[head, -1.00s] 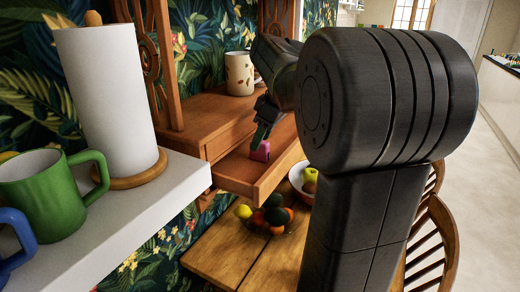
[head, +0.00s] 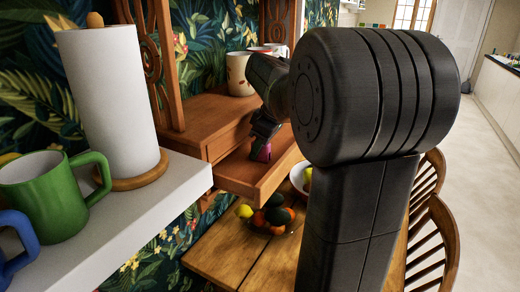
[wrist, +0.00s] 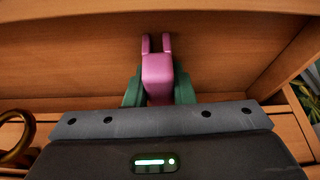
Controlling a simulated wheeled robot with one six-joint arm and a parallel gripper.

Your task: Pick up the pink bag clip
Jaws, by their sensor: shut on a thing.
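The pink bag clip (wrist: 157,72) is in an open wooden drawer (wrist: 225,45), its two prongs pointing up in the wrist view. My gripper (wrist: 158,90) has its green fingers on either side of the clip, shut on it. I cannot tell whether the clip touches the drawer bottom.
The wooden cupboard (head: 205,118) holds several mugs, one spotted (head: 240,74). The white shelf at left carries a green mug (head: 45,205) and a paper towel roll (head: 108,100). A brass ring (wrist: 16,138) is at lower left.

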